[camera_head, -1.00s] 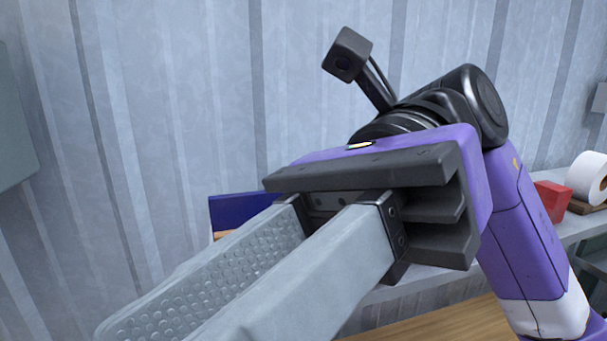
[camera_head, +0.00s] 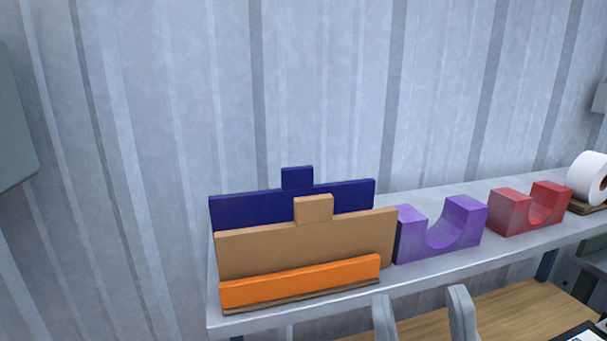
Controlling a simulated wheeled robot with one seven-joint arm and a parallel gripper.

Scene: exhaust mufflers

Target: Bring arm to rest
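My gripper (camera_head: 423,308) shows only as two grey fingertips at the bottom edge of the head view, right of centre. The fingertips stand apart with nothing seen between them, so it is open. They are in front of and below the shelf's front edge. The rest of my gripper and my arm are out of the frame.
A grey shelf (camera_head: 345,291) runs along the corrugated wall. On it stand a holder with blue (camera_head: 245,208), tan (camera_head: 300,247) and orange (camera_head: 300,281) panels, a purple cradle (camera_head: 442,239), a red cradle (camera_head: 515,216) and a white roll (camera_head: 586,178). A wooden surface (camera_head: 520,308) lies below.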

